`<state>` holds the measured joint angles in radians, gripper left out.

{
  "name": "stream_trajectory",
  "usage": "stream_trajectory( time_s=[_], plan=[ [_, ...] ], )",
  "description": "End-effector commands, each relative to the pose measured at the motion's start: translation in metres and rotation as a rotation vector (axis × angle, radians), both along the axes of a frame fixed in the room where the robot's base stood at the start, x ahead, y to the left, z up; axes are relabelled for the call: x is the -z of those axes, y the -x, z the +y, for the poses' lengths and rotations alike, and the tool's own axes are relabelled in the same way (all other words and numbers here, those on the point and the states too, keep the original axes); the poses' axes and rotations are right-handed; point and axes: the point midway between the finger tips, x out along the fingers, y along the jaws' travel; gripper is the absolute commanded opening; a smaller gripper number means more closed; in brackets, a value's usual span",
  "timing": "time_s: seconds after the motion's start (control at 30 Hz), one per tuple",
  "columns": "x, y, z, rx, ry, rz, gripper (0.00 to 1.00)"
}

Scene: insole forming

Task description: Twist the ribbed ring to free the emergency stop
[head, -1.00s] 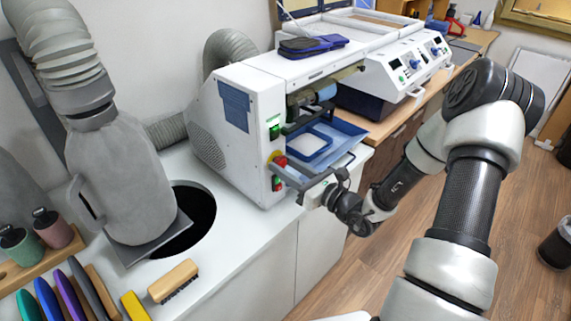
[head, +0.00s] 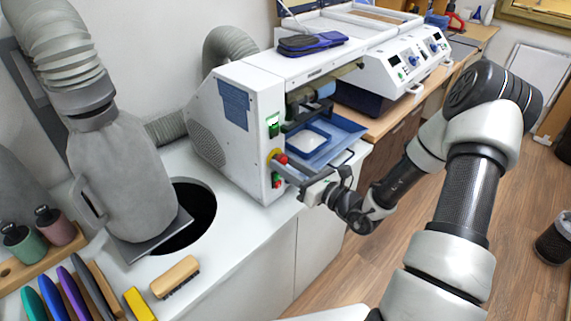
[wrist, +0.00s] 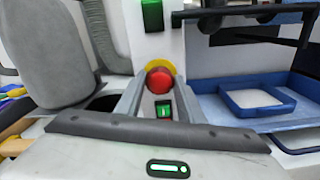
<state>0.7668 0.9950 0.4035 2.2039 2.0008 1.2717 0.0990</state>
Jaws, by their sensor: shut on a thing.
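The emergency stop is a red round head on a yellow base, on the front of the white machine (head: 236,125). Its red head (wrist: 160,80) is near the middle of the wrist view, with the yellow base (wrist: 161,64) showing above it. It is small in the head view (head: 282,159). My gripper (wrist: 160,88) reaches it from the front, one finger on each side, and is shut on it. In the head view my gripper (head: 284,170) partly covers the front below the red head. The ribs of the ring are too small to make out.
A lit green switch (wrist: 164,109) sits just below the stop, and another green switch (wrist: 152,15) above it. A blue tray (wrist: 285,100) juts out to the right. The white counter (head: 235,235) has a round dark opening at left.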

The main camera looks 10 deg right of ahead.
Motion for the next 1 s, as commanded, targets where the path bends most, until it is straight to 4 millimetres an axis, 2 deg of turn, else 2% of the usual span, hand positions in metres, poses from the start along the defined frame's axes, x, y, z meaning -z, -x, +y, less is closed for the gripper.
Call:
stream_trajectory(
  time_s=[0.1, 0.13, 0.2, 0.23, 0.57, 1.0],
  plan=[
    [0.0, 0.001, -0.001, 0.001, 0.0, 0.002, 0.18],
    [0.001, 0.001, -0.001, 0.001, 0.0, 0.002, 0.38],
    [0.001, 0.001, -0.001, 0.001, 0.0, 0.002, 0.5],
    [0.001, 0.001, -0.001, 0.001, 0.001, 0.001, 0.52],
    [0.0, 0.003, -0.003, 0.002, 0.001, 0.001, 0.52],
    [0.0, 0.037, -0.028, 0.003, 0.002, 0.001, 0.52]
  ],
)
